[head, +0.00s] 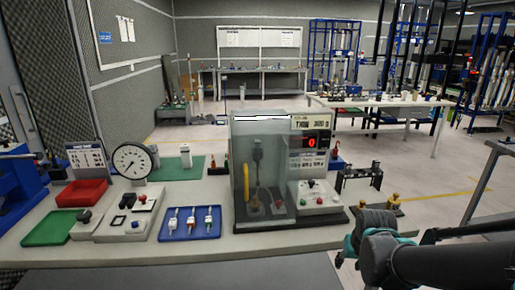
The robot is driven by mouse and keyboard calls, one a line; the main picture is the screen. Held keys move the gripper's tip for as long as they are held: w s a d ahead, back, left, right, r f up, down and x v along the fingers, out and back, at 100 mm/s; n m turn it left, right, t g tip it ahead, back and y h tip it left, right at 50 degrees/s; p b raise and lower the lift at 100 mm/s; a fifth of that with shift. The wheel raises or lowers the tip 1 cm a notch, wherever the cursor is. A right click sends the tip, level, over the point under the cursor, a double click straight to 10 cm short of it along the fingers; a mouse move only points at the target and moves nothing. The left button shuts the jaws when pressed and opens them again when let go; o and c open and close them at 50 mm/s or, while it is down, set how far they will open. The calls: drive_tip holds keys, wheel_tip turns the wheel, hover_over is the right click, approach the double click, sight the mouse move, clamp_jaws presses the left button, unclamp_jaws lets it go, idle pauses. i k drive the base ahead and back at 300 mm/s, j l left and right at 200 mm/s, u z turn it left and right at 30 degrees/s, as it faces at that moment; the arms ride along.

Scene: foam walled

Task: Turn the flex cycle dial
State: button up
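A test machine (262,150) with a clear-walled chamber stands in the middle of the bench. Its right side has a red lit display (312,142) and a sloped light control panel (318,200) with small dark and red controls. Which control is the flex cycle dial is too small to tell. A round white gauge (132,162) with a black pointer stands further left. My arm reaches in at the lower right, in front of the bench and apart from the machine.
A blue tray (191,224) with several small pieces, a green tray (48,228) and a red bin (82,192) lie left of the machine. A small black rack (359,178) and brass pieces (393,200) stand to its right. Open floor shows behind the bench.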

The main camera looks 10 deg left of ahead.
sight(311, 182)
drive_tip(key=z, duration=0.55)
drive_tip(key=l+z, duration=0.1)
drive_tip(key=z, duration=0.3)
drive_tip(key=i+z, duration=0.15)
drive_tip(key=z, duration=0.25)
drive_tip(key=i+l+z, duration=0.1)
drive_tip(key=z, duration=0.35)
drive_tip(key=i+z, duration=0.1)
drive_tip(key=z, duration=0.3)
drive_tip(key=i+l, duration=0.1)
drive_tip(key=i, duration=1.7)
drive_tip(key=i+u, duration=0.15)
drive_tip(key=u, duration=0.35)
drive_tip(key=i+l+u, duration=0.1)
drive_tip(key=u, duration=0.35)
drive_tip(key=i+l+u, duration=0.2)
drive_tip(key=u, duration=0.3)
drive_tip(key=j+u, duration=0.15)
drive_tip(key=u, duration=0.3)
drive_tip(key=i+j+u, duration=0.1)
drive_tip(key=u, duration=0.35)
drive_tip(key=i+j+u, duration=0.1)
drive_tip(key=u, duration=0.35)
drive_tip(key=j+u, duration=0.1)
drive_tip(key=u, duration=0.35)
drive_tip(key=i+u, duration=0.15)
drive_tip(key=u, duration=0.3)
